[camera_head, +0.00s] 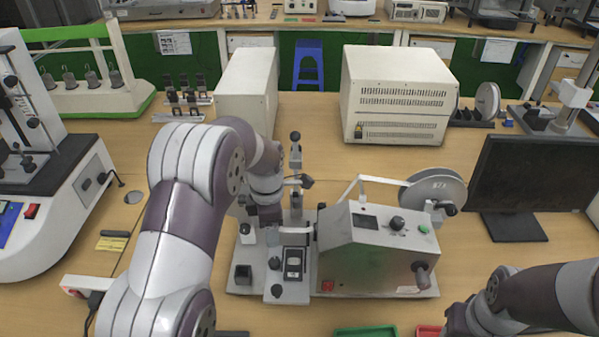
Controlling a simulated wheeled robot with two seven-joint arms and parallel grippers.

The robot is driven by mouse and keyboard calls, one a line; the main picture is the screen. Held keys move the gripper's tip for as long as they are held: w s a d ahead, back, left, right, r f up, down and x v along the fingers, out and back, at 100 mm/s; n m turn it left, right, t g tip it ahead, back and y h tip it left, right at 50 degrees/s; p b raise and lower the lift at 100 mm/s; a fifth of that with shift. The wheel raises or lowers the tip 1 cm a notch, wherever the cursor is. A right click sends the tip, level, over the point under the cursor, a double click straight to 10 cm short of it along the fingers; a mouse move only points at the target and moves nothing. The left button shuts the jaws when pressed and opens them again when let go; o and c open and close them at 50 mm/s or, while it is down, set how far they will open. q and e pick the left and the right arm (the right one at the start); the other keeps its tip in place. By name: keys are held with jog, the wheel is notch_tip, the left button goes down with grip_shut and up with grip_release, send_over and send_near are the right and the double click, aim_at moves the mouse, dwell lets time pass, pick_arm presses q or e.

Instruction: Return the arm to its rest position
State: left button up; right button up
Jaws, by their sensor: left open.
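My left arm (187,205) rises from the bottom left, bends at the top and points down over the test machine (370,250) in the middle of the table. My left gripper (272,222) is at the left part of this machine, over its base plate, and is open. Its fingertips are small and partly hidden against the machine parts, and I cannot tell whether they touch anything. A small dark-faced part (293,262) sits on the machine just right of and below the gripper. My right arm (540,298) shows at the bottom right; its gripper is out of view.
A black monitor (530,175) stands at the right. Two beige boxes (398,95) (247,88) stand behind the machine. A white tester (45,200) is at the left. A green tray (366,331) and a red tray (428,331) lie at the front edge.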

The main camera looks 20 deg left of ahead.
pick_arm(q)
jog(key=s+d+r+m, duration=0.1)
jog(key=s+d+m, duration=0.1)
jog(key=s+m, duration=0.6)
jog(key=s+d+r+m+t, duration=0.1)
jog(key=s+d+r+m, duration=0.1)
jog(key=s+m, duration=0.7)
jog(key=m, duration=0.6)
jog(key=shift+s+m, duration=0.15)
jog(key=shift+m, duration=0.15)
jog(key=shift+d, duration=0.1)
jog(key=shift+s, duration=0.1)
